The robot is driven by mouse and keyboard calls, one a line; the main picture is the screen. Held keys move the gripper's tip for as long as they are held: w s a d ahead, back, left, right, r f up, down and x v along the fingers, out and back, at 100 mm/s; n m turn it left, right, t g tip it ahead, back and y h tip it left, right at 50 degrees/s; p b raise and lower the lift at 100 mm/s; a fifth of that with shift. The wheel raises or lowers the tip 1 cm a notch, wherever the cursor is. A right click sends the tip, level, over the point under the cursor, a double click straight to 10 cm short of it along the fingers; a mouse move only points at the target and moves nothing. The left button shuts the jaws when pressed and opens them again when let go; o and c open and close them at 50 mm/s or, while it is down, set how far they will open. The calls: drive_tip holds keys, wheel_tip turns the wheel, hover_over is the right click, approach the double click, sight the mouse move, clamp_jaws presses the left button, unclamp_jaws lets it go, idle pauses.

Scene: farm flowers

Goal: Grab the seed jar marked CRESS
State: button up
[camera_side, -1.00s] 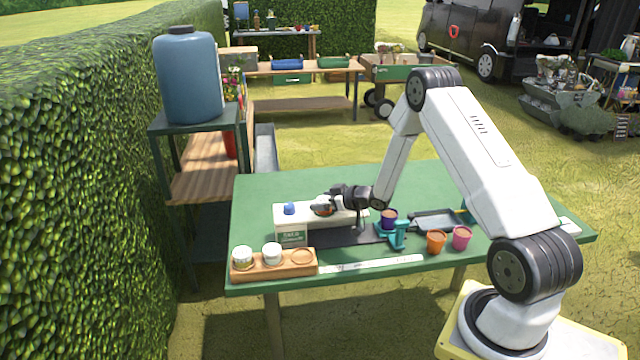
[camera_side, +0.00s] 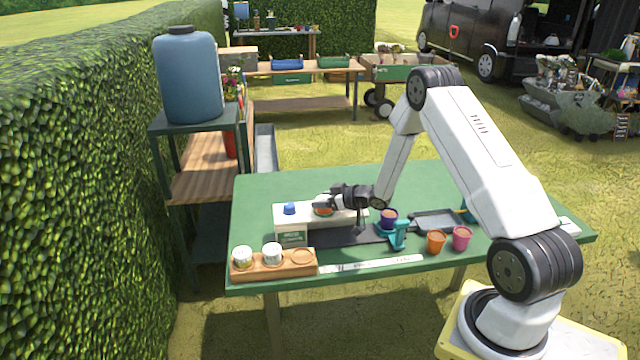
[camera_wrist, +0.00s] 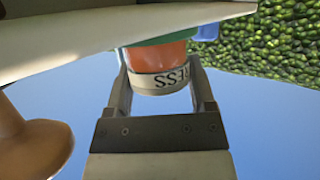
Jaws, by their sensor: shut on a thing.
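A small jar with an orange-red body, a green part and a pale label band (camera_wrist: 160,70) sits between my fingers in the wrist view. My gripper (camera_wrist: 160,92) is shut on this jar, with one finger on each side. In the side view my gripper (camera_side: 330,202) is at the white box (camera_side: 292,224), and only a bit of orange from the jar (camera_side: 323,211) shows by it. A blue-topped item (camera_side: 289,208) is at the box's left end.
A wooden holder (camera_side: 276,270) at the table's front left bears two white-topped jars (camera_side: 243,256) and an empty round recess. The green table's back is clear.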

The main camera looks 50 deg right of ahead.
drive_tip(key=shift+r, duration=0.45)
drive_tip(key=s+a+r, duration=0.5)
drive_tip(key=s+r, duration=0.7)
drive_tip(key=s, duration=0.1)
drive_tip(key=shift+a, duration=0.1)
idle(0.5)
